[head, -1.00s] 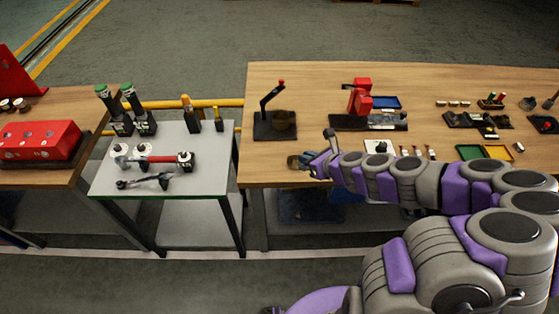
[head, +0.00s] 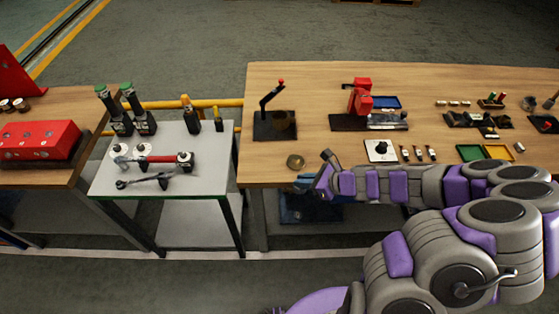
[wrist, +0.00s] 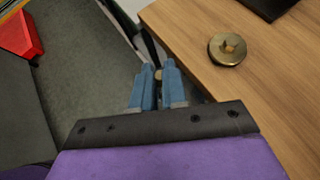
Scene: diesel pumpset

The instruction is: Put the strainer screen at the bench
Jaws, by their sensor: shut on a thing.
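My gripper (wrist: 158,75) has blue fingers closed around a small tan thing (wrist: 158,74), mostly hidden between the fingertips. I cannot tell if this is the strainer screen. In the head view my gripper (head: 303,183) is at the front edge of the wooden bench (head: 345,150), near its left corner. In the wrist view the fingertips appear just outside the bench edge. A round brass disc with a small central knob (wrist: 228,48) lies flat on the bench, apart from the fingers. It also shows in the head view (head: 295,161).
A black stand with a lever (head: 272,125) and a red tool (head: 361,97) on a dark base are farther back. A white plate with a black knob (head: 381,151) lies right of the disc.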

